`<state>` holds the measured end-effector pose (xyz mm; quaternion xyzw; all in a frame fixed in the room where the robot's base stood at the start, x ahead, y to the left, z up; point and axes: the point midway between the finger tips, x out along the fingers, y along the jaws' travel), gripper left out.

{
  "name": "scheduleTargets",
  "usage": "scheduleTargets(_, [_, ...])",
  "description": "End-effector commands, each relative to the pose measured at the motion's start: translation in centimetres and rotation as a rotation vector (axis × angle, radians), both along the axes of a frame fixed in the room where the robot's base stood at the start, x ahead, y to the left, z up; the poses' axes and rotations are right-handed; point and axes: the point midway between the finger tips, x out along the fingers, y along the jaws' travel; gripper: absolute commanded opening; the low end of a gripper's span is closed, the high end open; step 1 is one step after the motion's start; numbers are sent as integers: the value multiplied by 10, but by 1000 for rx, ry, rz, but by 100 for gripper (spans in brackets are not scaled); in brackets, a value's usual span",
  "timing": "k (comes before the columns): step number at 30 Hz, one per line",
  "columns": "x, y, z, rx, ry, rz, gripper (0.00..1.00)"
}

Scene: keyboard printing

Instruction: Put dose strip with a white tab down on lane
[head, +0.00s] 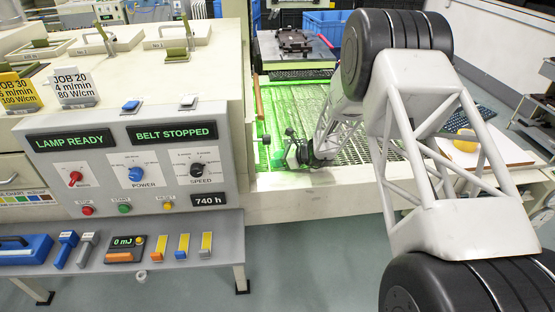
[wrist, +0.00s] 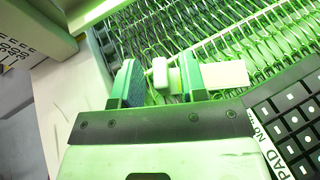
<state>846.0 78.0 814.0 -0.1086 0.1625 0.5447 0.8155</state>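The dose strip shows in the wrist view as a pale white tab (wrist: 226,75) right of my right finger, with a small white block (wrist: 161,73) between the fingers. How block and tab join is hidden behind the finger. My gripper (wrist: 158,79) has one finger on each side of the block; a narrow gap shows at the left finger, and the block is close to or touching the right one. In the head view my gripper (head: 281,158) is low over the near edge of the green-lit mesh lane (head: 290,108). The strip cannot be made out there.
A black pad with square keys (wrist: 290,117) lies right of my gripper in the wrist view. A dark grid panel (head: 300,74) lies farther back on the belt. The control cabinet (head: 130,160), reading "BELT STOPPED", borders the lane on the left.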

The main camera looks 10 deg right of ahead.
Motion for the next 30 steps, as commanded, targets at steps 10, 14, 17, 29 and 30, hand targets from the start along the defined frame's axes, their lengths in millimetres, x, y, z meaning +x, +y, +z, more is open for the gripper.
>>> scheduleTargets(10, [0,0,3,0,-1,0,39])
scheduleTargets(14, [-3,-8,7,0,0,-1,39])
scheduleTargets(17, [-7,-17,10,0,0,-2,39])
scheduleTargets(29, [-28,-71,35,0,-1,-3,39])
scheduleTargets(30, [-30,-76,37,1,-1,-2,39])
